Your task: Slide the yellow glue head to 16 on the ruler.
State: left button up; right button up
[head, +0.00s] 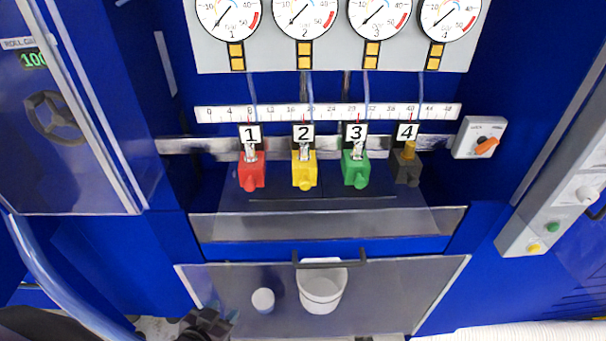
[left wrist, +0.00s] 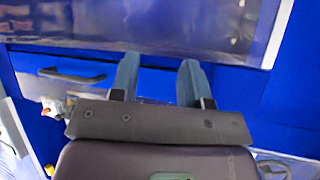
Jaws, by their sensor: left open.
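The yellow glue head (head: 304,172) hangs on the metal rail under the number plate 2, between the red and green heads. Above it runs the white ruler (head: 327,112), and plate 2 stands a little right of the 16 mark, near 19. My left gripper (head: 205,325) is dark and low at the bottom left of the head view, well below and away from the glue heads. In the left wrist view its two blue-grey fingers (left wrist: 158,82) are apart with nothing between them. My right gripper is not in view.
The red head (head: 251,172), green head (head: 355,170) and dark grey head (head: 407,167) share the rail (head: 190,146). An orange lock knob (head: 486,146) sits right of it. A clear panel with a dark handle (head: 318,265) is below, with a white bucket (head: 322,290) behind it.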

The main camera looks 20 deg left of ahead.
pick_arm(q)
jog(key=shift+o, duration=0.4)
jog(key=shift+o, duration=0.2)
jog(key=shift+w+d+r, duration=0.1)
jog(key=shift+w+d, duration=0.05)
jog(key=shift+w, duration=0.05)
jog(key=m+t+y+b, duration=0.4)
jog(key=m+t+y, duration=0.5)
jog(key=m, duration=2.2)
send_near(305, 187)
jog(key=shift+t+h, duration=0.3)
jog(key=shift+h, duration=0.4)
jog(key=x, duration=0.2)
jog(key=p+x, duration=0.1)
jog(key=x, duration=0.2)
jog(key=p+x, duration=0.1)
jog(key=x, duration=0.1)
jog(key=shift+a+r, duration=0.15)
jog(key=shift+a, duration=0.15)
jog(key=shift+p+x, duration=0.4)
jog(key=shift+x, duration=0.4)
